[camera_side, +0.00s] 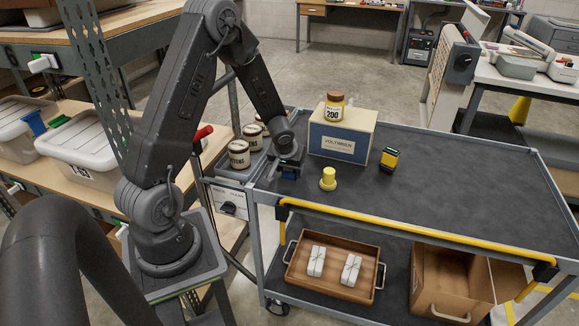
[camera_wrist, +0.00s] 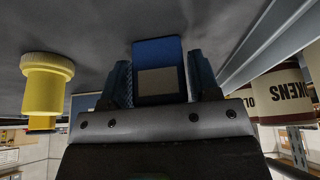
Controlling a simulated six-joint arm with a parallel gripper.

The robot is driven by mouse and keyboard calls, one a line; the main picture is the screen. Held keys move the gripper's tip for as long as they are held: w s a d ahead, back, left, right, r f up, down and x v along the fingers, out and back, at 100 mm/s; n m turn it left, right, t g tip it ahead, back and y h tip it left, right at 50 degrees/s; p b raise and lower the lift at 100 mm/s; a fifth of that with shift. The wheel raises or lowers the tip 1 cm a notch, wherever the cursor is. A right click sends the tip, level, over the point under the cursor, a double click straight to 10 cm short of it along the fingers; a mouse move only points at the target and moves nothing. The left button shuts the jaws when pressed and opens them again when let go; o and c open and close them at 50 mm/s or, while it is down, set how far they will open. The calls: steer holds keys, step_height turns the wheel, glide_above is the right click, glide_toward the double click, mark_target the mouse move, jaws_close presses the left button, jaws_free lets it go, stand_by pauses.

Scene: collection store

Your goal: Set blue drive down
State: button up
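The blue drive (camera_wrist: 158,50), with a pale grey label, sits between the two fingers of my gripper (camera_wrist: 160,80) in the wrist view. It fills the gap, and both fingers appear to press on its sides. In the side view my gripper (camera_side: 288,168) is low over the left end of the cart's dark top (camera_side: 450,190), and a bit of the blue drive (camera_side: 291,174) shows under it. The drive's lower end is at or very near the top; I cannot tell whether it touches.
A yellow knob-shaped piece (camera_side: 328,180) stands just right of my gripper. Behind are a Volteman box (camera_side: 341,142) with a jar (camera_side: 335,107) on it. A yellow-and-black device (camera_side: 389,159) stands farther right. Several token jars (camera_side: 239,155) are at left. The cart's right side is clear.

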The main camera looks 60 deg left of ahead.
steer(key=shift+o, duration=1.3)
steer(key=s+d+r+m+t, duration=0.1)
steer(key=s+d+r+m, duration=0.15)
steer(key=d+r, duration=0.6)
steer(key=s+d+r+m, duration=0.1)
steer(key=s+d+r, duration=0.3)
steer(key=r, duration=0.8)
steer(key=s+d+r+m+h, duration=0.1)
steer(key=s+d+r+m, duration=0.1)
steer(key=s+d, duration=0.3)
steer(key=s+d+r+m+t+h, duration=0.1)
steer(key=s+d+r+m+h, duration=0.1)
steer(key=d, duration=0.5)
step_height(320, 180, up, 2)
steer(key=s+m, duration=0.1)
steer(key=s, duration=0.1)
steer(key=shift+s, duration=0.4)
